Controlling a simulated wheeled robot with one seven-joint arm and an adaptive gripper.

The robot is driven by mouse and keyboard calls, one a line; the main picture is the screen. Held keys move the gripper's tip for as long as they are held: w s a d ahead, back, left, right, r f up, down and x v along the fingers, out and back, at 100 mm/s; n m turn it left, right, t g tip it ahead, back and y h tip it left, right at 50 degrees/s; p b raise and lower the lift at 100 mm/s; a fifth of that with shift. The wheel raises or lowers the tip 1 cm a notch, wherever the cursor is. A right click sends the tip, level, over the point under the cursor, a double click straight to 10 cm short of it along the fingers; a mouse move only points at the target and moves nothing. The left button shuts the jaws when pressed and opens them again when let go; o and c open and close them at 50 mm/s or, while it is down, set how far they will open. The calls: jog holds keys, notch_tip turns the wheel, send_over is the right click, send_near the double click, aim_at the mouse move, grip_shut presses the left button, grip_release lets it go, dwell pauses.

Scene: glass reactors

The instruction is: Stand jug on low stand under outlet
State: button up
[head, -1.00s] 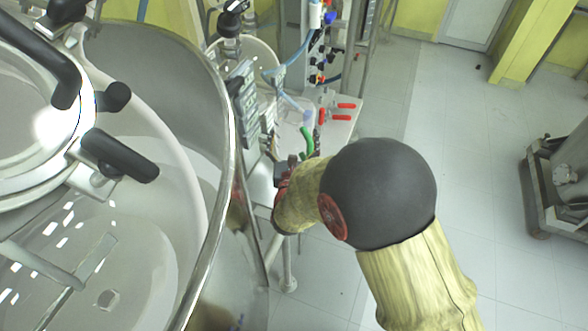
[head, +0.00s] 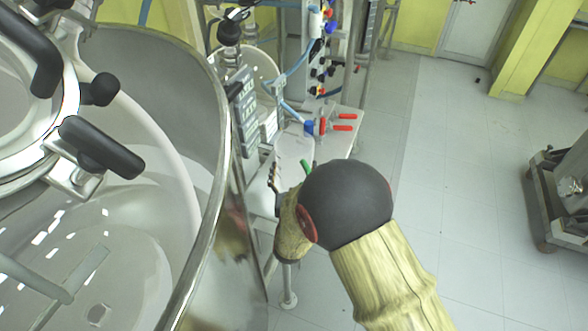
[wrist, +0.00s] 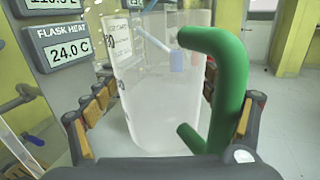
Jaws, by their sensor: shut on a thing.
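A clear jug (wrist: 150,95) with a thick green handle (wrist: 232,85) fills the middle of the wrist view and looks upright. My gripper (wrist: 158,92) is shut around its sides, with tan-padded fingers to the left and right. In the head view the jug (head: 292,152) is pale and partly hidden by my gripper (head: 276,188) and arm. Only a bit of its green handle (head: 306,168) shows there. A valve with a blue part and red handles (head: 340,122) is just beyond the jug; I cannot tell whether it is the outlet. I cannot make out the low stand.
A large steel-rimmed vessel (head: 186,290) takes up the left, close beside my gripper. Grey display boxes (head: 244,110) stand between it and the jug; one reads FLASK HEAT (wrist: 65,42). A wheeled cart (head: 560,205) stands far right. The tiled floor (head: 450,170) between is clear.

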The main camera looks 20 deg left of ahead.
jog(key=shift+f, duration=0.15)
jog(key=o, duration=1.2)
jog(key=shift+o, duration=0.2)
jog(key=shift+s+r, duration=0.15)
jog(key=shift+r, duration=0.05)
jog(key=p+v, duration=0.2)
jog(key=v, duration=0.9)
jog(key=shift+s+p, duration=0.35)
jog(key=shift+s, duration=0.05)
jog(key=shift+d, duration=0.2)
